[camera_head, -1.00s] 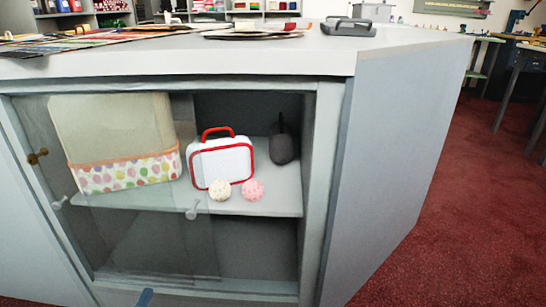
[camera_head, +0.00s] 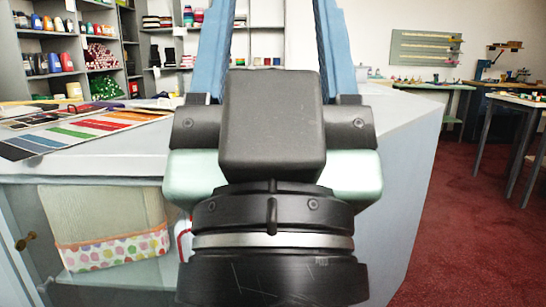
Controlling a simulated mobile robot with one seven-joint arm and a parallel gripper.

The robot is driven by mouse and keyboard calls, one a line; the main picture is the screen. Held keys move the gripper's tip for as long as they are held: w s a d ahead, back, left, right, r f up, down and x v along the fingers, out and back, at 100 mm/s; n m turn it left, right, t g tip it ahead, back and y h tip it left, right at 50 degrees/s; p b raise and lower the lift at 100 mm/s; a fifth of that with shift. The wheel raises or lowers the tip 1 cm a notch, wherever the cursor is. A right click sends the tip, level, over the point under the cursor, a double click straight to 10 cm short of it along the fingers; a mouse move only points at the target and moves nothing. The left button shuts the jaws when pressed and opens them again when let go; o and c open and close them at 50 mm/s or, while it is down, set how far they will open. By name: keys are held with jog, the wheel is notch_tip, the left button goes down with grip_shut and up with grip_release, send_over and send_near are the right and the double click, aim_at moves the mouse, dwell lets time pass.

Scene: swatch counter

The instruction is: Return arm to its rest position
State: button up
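My gripper (camera_head: 272,45) fills the middle of the head view, close to the camera and in front of the counter. Its two blue fingers point up and stand wide apart, with nothing seen between them; their tips run past the top edge. The black wrist and pale green housing hide the middle of the counter and most of the cabinet's inside.
The grey counter (camera_head: 110,163) carries colour swatch cards (camera_head: 80,130) at the left. Below, a polka-dot fabric box (camera_head: 115,250) sits behind glass. Shelves (camera_head: 120,40) line the back wall. Red floor (camera_head: 455,230) lies open at right, before worktables (camera_head: 515,99).

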notch_tip(320, 180, up, 38)
jog(key=p, duration=3.7)
